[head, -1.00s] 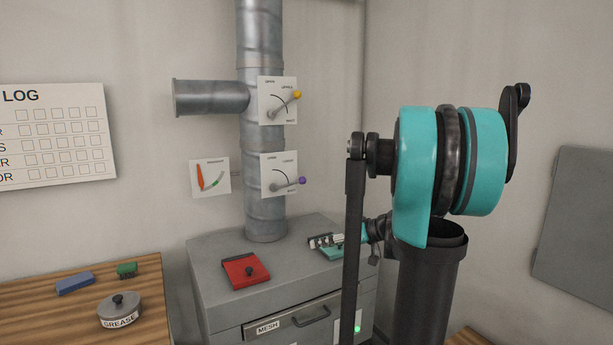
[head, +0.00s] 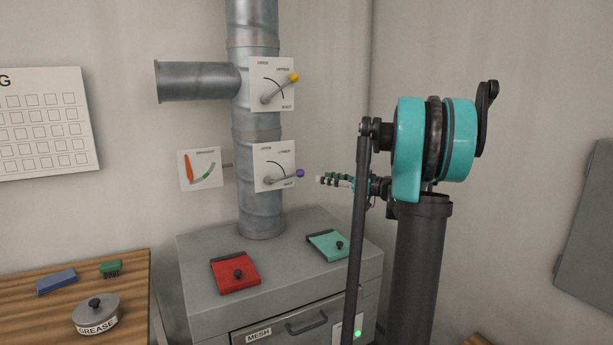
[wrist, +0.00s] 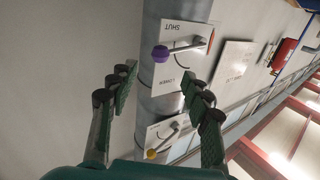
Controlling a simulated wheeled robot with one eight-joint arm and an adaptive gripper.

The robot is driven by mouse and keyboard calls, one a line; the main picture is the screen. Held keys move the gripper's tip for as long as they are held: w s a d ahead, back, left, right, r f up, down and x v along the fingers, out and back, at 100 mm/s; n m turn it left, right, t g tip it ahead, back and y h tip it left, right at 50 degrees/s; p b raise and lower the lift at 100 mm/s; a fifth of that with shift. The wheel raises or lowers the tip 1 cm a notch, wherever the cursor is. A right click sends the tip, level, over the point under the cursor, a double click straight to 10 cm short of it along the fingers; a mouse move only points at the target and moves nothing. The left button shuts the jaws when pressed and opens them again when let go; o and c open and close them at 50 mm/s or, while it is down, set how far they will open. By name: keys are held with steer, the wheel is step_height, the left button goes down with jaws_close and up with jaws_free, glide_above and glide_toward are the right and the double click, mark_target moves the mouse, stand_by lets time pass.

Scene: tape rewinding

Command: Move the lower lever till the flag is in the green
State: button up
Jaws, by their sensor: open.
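The lower lever (head: 283,175) has a purple knob (head: 300,173) and sits on a white plate on the vertical duct. Its knob points right, near the SHUT end. In the wrist view the purple knob (wrist: 160,54) lies ahead of the fingers, with nothing between them. The draught gauge (head: 200,168) left of the duct has an orange flag (head: 188,167) standing nearly upright at the left, apart from the green band (head: 207,175). My gripper (head: 322,180) is open and empty, a little right of the purple knob and apart from it; it also shows in the wrist view (wrist: 160,84).
The upper lever's yellow knob (head: 294,77) is above on the same duct. The grey cabinet (head: 210,307) below carries a red flap (head: 235,271) and a teal flap (head: 329,245). A wooden bench (head: 60,320) with a grease tin (head: 96,314) is at left.

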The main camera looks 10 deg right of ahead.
mark_target(288, 177)
steer(key=x, duration=0.8)
steer(key=shift+a, duration=0.25)
steer(key=shift+w, duration=0.1)
steer(key=shift+c, duration=0.5)
jaws_close()
